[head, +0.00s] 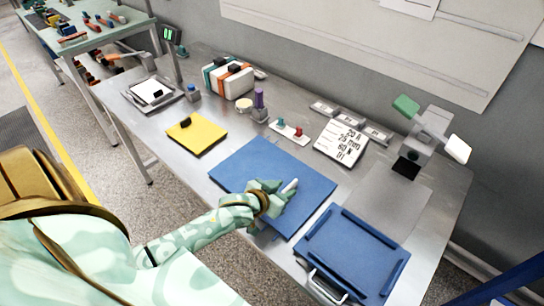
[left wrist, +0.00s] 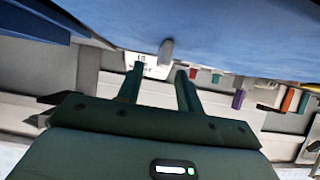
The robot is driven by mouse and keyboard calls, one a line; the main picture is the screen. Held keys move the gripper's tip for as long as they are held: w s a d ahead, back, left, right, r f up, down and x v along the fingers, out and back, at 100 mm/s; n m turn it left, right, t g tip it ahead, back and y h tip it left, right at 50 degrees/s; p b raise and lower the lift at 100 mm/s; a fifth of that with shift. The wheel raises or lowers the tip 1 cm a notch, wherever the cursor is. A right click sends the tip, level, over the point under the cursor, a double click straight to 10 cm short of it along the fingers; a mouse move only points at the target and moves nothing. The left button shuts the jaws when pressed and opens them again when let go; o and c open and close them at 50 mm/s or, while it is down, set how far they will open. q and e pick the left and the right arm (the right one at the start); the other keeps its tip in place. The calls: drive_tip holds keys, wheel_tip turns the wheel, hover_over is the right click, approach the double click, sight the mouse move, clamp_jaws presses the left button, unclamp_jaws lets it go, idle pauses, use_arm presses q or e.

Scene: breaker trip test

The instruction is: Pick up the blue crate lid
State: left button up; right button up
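The blue crate lid (head: 245,165) appears to be the flat blue panel lying on the steel bench, with a pale grey upright knob (head: 290,185) on it. In the left wrist view the lid (left wrist: 240,45) fills the top and the knob (left wrist: 166,50) stands just beyond my fingertips, roughly in line with the gap between them. My left gripper (head: 273,193) is over the lid's near right part; in the left wrist view (left wrist: 159,70) its fingers are apart and empty. My right gripper does not show.
A blue tray-like crate (head: 355,258) with raised edges and a metal handle sits at the front right. A yellow pad (head: 197,133), a label card (head: 341,143), a small red-and-teal switch block (head: 289,131) and a grey stand (head: 418,150) lie behind and around.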

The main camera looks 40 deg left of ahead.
sight(288, 187)
use_arm(q)
drive_tip(key=b+x, duration=0.1)
drive_tip(key=x, duration=0.3)
drive_tip(key=shift+w+a+f+b, duration=0.1)
drive_tip(key=shift+w+f+b, duration=0.05)
drive_tip(key=shift+f+b, duration=0.2)
drive_tip(key=shift+r, duration=0.1)
clamp_jaws()
drive_tip(key=shift+r, duration=0.1)
